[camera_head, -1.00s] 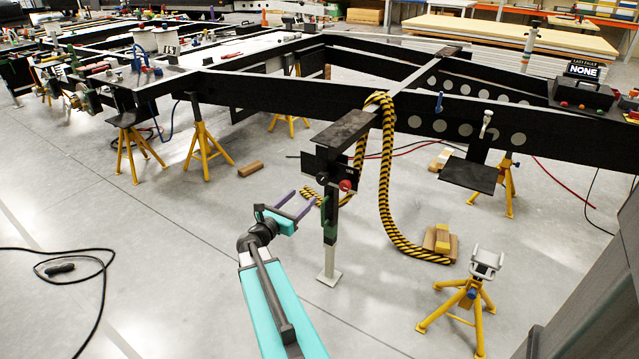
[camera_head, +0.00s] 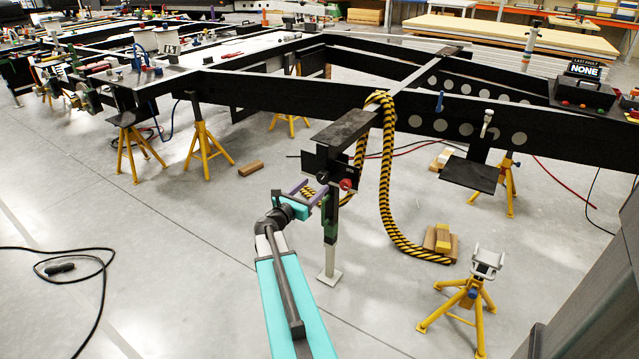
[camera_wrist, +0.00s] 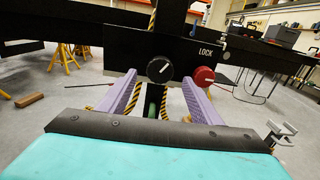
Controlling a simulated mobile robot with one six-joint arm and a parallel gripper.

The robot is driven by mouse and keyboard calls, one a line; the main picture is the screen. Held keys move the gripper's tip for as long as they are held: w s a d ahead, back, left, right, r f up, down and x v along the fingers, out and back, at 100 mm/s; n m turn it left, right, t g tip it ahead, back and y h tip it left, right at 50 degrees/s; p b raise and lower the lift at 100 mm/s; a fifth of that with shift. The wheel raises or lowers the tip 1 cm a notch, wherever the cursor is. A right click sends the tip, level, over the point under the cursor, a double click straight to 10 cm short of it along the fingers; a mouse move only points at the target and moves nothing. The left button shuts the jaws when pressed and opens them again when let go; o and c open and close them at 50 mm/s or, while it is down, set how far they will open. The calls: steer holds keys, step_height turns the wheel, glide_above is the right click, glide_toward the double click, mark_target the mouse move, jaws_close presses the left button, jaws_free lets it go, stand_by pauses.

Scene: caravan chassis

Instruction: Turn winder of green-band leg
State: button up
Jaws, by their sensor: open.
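The leg (camera_head: 330,240) under the chassis nose stands upright on a pale foot plate, with a green band (camera_head: 331,216) on its post. The dark panel (camera_head: 319,163) at its top carries a black round knob, which looks like the winder, and a red knob (camera_head: 345,184). In the wrist view the black knob (camera_wrist: 159,69) has a white mark pointing up and right. The red knob (camera_wrist: 204,76) sits to its right under the word LOCK. My gripper (camera_head: 315,190) is open, its purple fingers level with the panel. In the wrist view my gripper (camera_wrist: 158,88) spans the black knob; contact cannot be told.
A yellow-and-black rope (camera_head: 386,190) hangs from the drawbar just right of the leg. Wooden blocks (camera_head: 440,241) and a yellow stand (camera_head: 462,300) are on the floor to the right. The floor left of my arm is mostly clear, with a black cable (camera_head: 90,285).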

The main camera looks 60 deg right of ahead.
mark_target(321, 180)
steer(key=shift+d, duration=3.1)
steer(key=shift+b, duration=0.35)
steer(key=c, duration=1.1)
